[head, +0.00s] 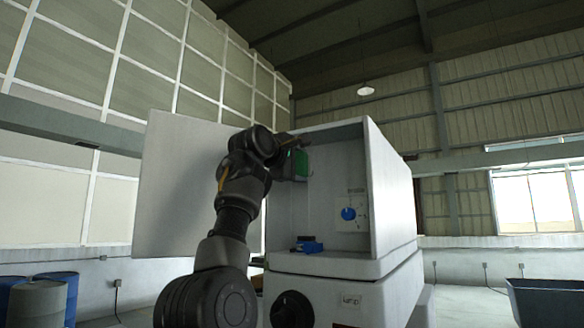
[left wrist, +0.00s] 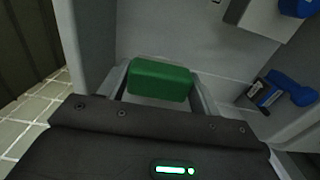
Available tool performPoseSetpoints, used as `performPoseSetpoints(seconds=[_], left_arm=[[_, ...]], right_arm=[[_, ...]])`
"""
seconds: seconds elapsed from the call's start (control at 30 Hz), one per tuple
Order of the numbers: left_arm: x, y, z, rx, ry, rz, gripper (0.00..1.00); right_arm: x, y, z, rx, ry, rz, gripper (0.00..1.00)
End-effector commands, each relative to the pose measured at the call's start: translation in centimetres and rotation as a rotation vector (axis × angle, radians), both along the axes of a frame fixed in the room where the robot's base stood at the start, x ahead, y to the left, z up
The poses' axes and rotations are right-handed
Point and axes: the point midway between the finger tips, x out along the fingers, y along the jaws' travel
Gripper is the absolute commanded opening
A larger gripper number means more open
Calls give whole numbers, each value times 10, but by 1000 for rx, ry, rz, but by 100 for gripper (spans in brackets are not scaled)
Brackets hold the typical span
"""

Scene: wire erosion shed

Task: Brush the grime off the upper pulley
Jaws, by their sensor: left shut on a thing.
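My left gripper (head: 297,163) reaches into the open cabinet near its upper left side. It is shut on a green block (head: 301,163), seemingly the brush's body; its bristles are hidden. In the left wrist view the green block (left wrist: 160,80) sits between the two fingers. A round blue wheel (head: 348,213) is on a pale plate on the cabinet's inner right side, below and right of the gripper and apart from it. It partly shows in the left wrist view (left wrist: 299,6). I cannot tell for sure that it is the upper pulley. My right gripper is not in view.
A blue and black object (head: 311,247) lies on the cabinet floor. The cabinet (head: 395,180) has walls around the opening, and its wide door (head: 180,190) stands open at left. A black knob (head: 291,309) is below. Drums (head: 38,304) stand far left.

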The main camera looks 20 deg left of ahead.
Motion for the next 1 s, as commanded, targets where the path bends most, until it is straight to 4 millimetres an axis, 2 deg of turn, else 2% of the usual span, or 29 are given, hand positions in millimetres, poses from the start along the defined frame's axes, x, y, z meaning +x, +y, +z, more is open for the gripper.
performPoseSetpoints(seconds=[0.37, 0.77, 1.0], left_arm=[[0, -1, 0, -2, 0, 1, 45], [2, 27, 1, -2, 1, 1, 45], [3, 30, 0, -2, 1, 1, 45]], right_arm=[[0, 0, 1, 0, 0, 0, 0], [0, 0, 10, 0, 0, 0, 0], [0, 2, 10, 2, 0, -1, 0]])
